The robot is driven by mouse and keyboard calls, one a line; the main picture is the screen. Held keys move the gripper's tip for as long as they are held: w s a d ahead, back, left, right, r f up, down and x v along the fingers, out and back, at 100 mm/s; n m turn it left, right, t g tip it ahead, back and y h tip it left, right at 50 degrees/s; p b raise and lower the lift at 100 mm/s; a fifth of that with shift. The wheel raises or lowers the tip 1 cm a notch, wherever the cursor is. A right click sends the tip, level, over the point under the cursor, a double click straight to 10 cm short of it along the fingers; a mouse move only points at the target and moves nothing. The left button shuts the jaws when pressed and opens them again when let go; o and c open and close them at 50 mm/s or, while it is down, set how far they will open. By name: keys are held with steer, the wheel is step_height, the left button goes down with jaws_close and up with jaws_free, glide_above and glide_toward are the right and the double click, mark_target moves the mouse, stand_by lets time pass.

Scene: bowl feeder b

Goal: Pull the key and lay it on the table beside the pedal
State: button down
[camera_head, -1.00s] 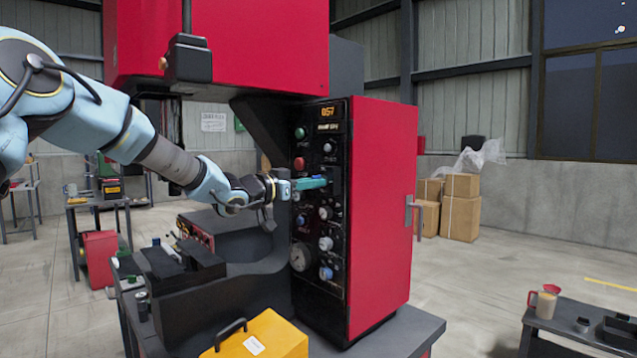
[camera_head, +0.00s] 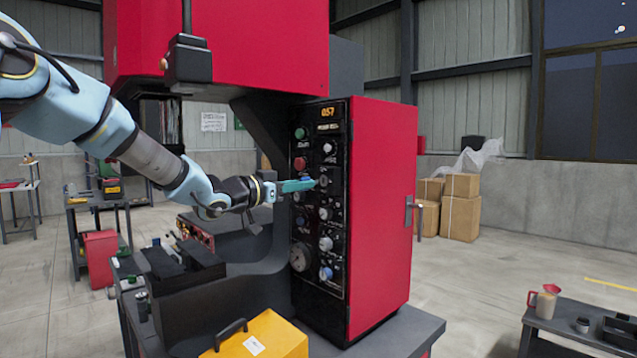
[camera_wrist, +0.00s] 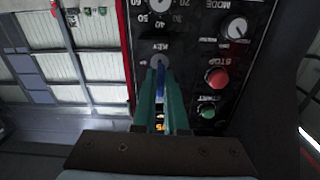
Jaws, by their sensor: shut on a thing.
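My gripper (camera_head: 314,184), with teal fingers, is at the black control panel of the red machine. It is shut on a blue key (camera_wrist: 160,84), seen as a thin strip between the fingers in the wrist view. The key's lock (camera_wrist: 160,62), under the label KEY, is just past the fingertips. It shows as a round fitting in the head view (camera_head: 323,181). I cannot tell if the key's tip is clear of the lock. A low table (camera_head: 545,324) stands at the lower right. A black low block (camera_head: 620,329) on it may be the pedal; it is cut by the frame edge.
The panel (camera_head: 328,235) has several knobs and buttons around the lock. A yellow case (camera_head: 265,338) lies in front of the machine. Open floor separates machine and table.

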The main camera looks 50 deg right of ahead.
steer(key=shift+a, duration=1.15)
steer(key=shift+f, duration=0.1)
